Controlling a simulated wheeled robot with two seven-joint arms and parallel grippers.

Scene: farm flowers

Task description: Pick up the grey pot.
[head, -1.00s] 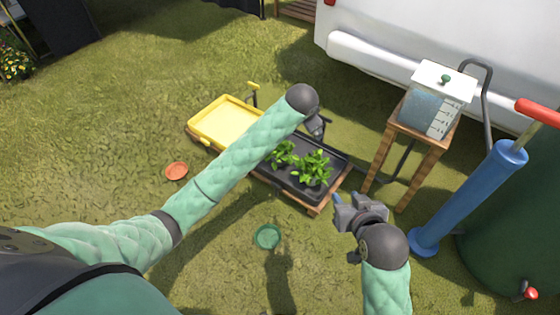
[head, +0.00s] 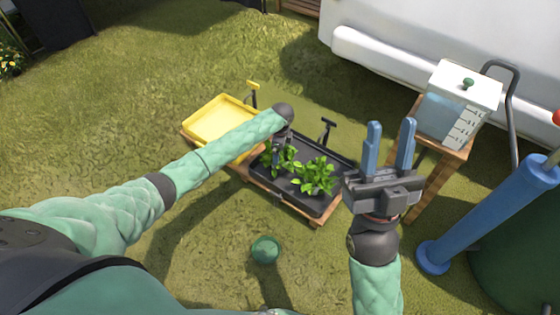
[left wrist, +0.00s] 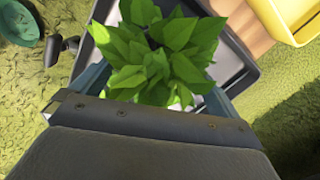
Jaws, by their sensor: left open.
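Two leafy green plants stand in the black tray, a left one (head: 279,160) and a right one (head: 315,176). No grey pot shows clearly; leaves cover whatever is beneath them. My left gripper (head: 282,150) is over the left plant, pointing down. In the left wrist view its two blue fingers are apart, with a leafy plant (left wrist: 160,50) between and beyond them. My right gripper (head: 390,150) is raised right of the tray, its blue fingers wide apart and empty.
The black tray (head: 307,205) sits on a low wooden stand beside a yellow tray (head: 222,117). A green pot (head: 265,250) is on the grass in front. A water tank (head: 456,105) on a wooden stool and a blue cylinder (head: 490,212) are at right.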

